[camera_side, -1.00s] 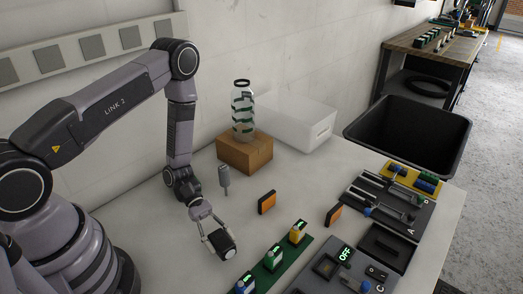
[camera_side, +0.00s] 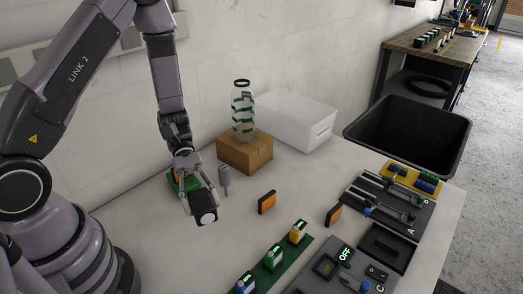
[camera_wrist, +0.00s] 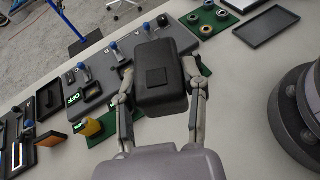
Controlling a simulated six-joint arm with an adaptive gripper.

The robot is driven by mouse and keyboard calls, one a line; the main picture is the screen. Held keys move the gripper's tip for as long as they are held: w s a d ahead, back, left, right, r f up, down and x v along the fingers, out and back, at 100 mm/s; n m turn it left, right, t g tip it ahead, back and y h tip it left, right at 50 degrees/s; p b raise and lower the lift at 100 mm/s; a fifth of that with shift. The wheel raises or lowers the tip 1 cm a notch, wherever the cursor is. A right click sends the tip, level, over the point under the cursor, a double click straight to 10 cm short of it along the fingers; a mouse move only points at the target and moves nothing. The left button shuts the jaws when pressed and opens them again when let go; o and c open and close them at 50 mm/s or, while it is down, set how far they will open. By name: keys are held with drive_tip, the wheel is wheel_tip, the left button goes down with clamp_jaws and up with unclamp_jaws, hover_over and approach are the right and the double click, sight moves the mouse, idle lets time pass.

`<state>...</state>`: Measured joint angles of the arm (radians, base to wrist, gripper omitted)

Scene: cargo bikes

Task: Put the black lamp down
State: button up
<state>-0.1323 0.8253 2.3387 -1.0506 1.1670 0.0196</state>
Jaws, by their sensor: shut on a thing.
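The black lamp (camera_side: 206,217) is a dark rounded box with a pale front face in the side view. My gripper (camera_side: 196,204) is shut on it and appears to hold it above the white table. In the wrist view the black lamp (camera_wrist: 161,82) sits between the two fingers of my gripper (camera_wrist: 159,70), with its dark back and a square raised pad towards the camera. Its underside is hidden, and the exact gap to the table cannot be told.
A cardboard box (camera_side: 238,153) bears a bottle (camera_side: 243,112). Orange reflectors (camera_side: 267,202), a grey upright piece (camera_side: 224,178), a green strip with several small units (camera_side: 274,257) and a panel reading OFF (camera_side: 345,253) stand right. A black tray (camera_wrist: 268,24) shows in the wrist view.

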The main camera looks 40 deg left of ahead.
drive_tip(key=s+a+f+m+g+y, duration=0.1)
drive_tip(key=s+a+m+g+y, duration=0.3)
drive_tip(key=m+y, duration=0.45)
drive_tip(key=s+a+f+m+g+y, duration=0.1)
drive_tip(key=s+a+m+g+y, duration=0.25)
drive_tip(key=a+m+y, duration=0.4)
drive_tip(key=w+a+m+t+y, duration=0.2)
drive_tip(key=w+m+t+y, duration=0.1)
drive_tip(key=w+m+y, duration=0.35)
drive_tip(key=m+t, duration=1.8)
drive_tip(key=t, duration=0.1)
hover_over(303, 187)
drive_tip(key=shift+h, duration=0.25)
wheel_tip(303, 187, down, 13)
drive_tip(key=shift+s+r, duration=0.1)
drive_tip(key=shift+s, duration=0.05)
drive_tip(key=shift+f, duration=1.6)
